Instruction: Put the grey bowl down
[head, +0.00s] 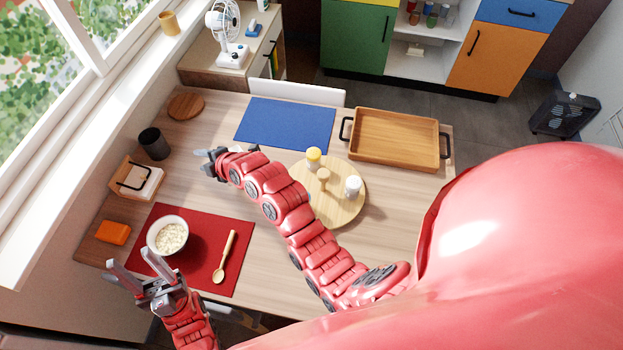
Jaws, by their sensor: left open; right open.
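The grey bowl (181,252), pale and filled with light grainy food, sits upright on the left part of the red mat (200,275). My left gripper (129,260) is open, its two fingers spread just in front and to the left of the bowl. One fingertip is close to the bowl's rim in the picture; I cannot tell whether it touches. My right gripper (204,160) is open and empty over the table behind the bowl, between the dark cup and the blue mat.
A wooden spoon (224,256) lies on the red mat. A dark cup (154,144), napkin holder (139,181) and orange block (113,232) line the left edge. A round board (341,205) holds shakers. A wooden tray (395,138) and blue mat (286,124) lie at the back.

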